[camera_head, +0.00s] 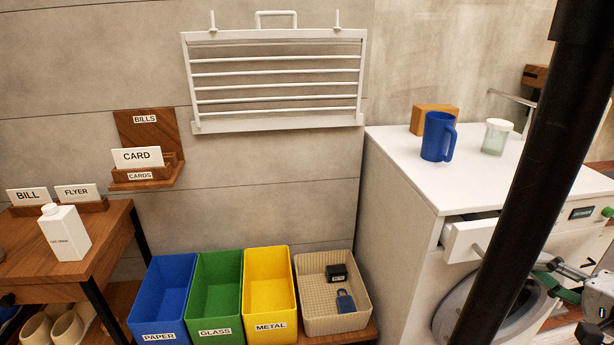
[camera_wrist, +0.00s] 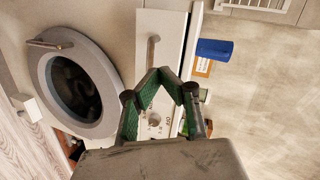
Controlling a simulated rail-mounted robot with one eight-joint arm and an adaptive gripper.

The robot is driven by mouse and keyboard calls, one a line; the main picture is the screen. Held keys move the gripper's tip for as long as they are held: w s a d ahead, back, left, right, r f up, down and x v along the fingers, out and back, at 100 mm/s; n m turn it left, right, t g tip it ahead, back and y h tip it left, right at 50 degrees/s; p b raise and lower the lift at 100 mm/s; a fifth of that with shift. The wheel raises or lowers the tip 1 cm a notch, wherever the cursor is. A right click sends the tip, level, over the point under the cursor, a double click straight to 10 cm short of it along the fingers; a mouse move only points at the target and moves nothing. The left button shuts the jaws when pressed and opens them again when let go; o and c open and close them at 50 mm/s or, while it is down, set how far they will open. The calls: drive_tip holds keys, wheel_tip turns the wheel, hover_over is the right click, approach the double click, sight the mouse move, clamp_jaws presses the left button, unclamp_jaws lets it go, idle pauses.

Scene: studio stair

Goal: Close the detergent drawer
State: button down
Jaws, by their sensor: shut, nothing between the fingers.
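The detergent drawer (camera_head: 461,243) is white and stands pulled out from the upper left of the washing machine front (camera_head: 413,260), with a dark gap behind its front panel. Its bar handle shows in the wrist view (camera_wrist: 153,50). My gripper (camera_head: 556,268) is at the lower right of the head view, to the right of the drawer and partly behind a dark pole. In the wrist view my gripper (camera_wrist: 163,74) has its green-padded fingertips together, with nothing between them. They appear just below the handle in that picture; I cannot tell whether they touch the drawer.
The round washer door (camera_wrist: 75,82) has a handle. A blue mug (camera_head: 437,137), a glass jar (camera_head: 496,137) and a wooden block (camera_head: 432,116) stand on the white top. A dark pole (camera_head: 530,180) crosses the head view. Coloured bins (camera_head: 217,290) stand left of the washer.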

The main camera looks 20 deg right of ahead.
sight(503, 255)
drive_tip(key=s+f+m+t+h+b, duration=0.1)
drive_tip(key=s+f+m+h+b, duration=0.2)
drive_tip(key=s, duration=0.4)
drive_tip(key=shift+m, duration=0.6)
drive_tip(key=shift+a+r+x, duration=0.1)
drive_tip(key=shift+r+x, duration=0.1)
drive_tip(key=shift+x, duration=2.15)
drive_tip(key=shift+a+r+x, duration=0.1)
drive_tip(key=shift+r+x, duration=0.15)
drive_tip(key=shift+x, duration=2.05)
drive_tip(key=shift+a+r+x, duration=0.1)
drive_tip(key=shift+r+x, duration=0.1)
drive_tip(key=shift+x, duration=2.15)
drive_tip(key=shift+w, duration=0.2)
